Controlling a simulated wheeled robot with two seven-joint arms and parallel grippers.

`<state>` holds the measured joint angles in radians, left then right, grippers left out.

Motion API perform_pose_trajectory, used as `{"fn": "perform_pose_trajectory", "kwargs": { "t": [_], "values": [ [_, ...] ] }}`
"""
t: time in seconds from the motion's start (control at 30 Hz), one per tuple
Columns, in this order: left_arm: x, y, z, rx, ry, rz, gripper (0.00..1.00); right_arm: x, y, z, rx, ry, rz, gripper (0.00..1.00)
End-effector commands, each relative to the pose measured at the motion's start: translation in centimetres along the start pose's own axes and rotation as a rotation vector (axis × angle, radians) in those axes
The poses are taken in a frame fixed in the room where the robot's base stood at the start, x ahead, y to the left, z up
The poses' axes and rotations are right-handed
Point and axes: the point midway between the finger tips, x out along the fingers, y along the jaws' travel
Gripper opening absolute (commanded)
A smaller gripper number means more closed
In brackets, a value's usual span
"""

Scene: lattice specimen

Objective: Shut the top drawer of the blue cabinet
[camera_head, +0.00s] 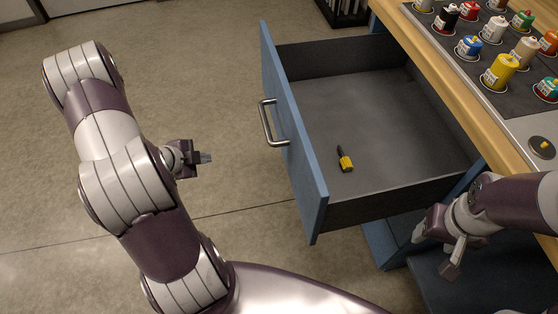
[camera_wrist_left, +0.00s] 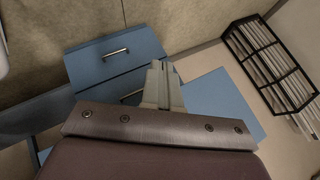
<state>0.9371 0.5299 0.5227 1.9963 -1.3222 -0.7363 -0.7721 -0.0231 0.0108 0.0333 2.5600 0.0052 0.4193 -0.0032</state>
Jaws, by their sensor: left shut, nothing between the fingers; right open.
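The top drawer (camera_head: 303,142) of the blue cabinet (camera_head: 382,241) is pulled far out, its blue front and metal handle (camera_head: 267,123) facing left. A small yellow-and-black tool (camera_head: 345,159) lies inside. My left gripper (camera_head: 206,158) is shut and empty, left of the handle and apart from it. In the left wrist view, its fingers (camera_wrist_left: 162,78) show before blue panels; one carries a handle (camera_wrist_left: 116,53), but I cannot tell which drawer it is. My right gripper (camera_head: 434,250) is open at the lower right, near the cabinet, holding nothing.
A wooden worktop (camera_head: 445,73) above the drawer carries a dark tray (camera_head: 508,97) with several coloured, labelled containers. A black wire rack (camera_wrist_left: 272,64) stands at the right in the left wrist view. The floor left of the drawer is clear around my left arm.

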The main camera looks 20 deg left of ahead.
Motion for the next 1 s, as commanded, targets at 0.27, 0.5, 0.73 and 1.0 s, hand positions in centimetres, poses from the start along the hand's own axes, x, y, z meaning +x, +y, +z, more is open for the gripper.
{"fn": "perform_pose_trajectory", "kwargs": {
  "t": [0.27,0.5,0.73,1.0],
  "values": [
    [-6.1,3.4,-9.3,0.802,0.81,-0.446,0.0,1.0,0.0,0.1,0.0,0.0,0.0,0.58],
    [-7.0,3.6,-11.9,0.888,0.903,-0.54,0.0,1.2,0.0,0.1,0.0,0.0,0.0,0.58],
    [-4.3,3.4,-15.9,0.887,0.903,-0.536,0.0,1.7,0.0,0.2,0.0,0.0,0.0,0.58],
    [-1.5,3.1,-20.4,0.888,0.901,-0.535,0.0,2.3,0.0,0.3,0.0,0.0,0.0,0.58]
  ]
}}
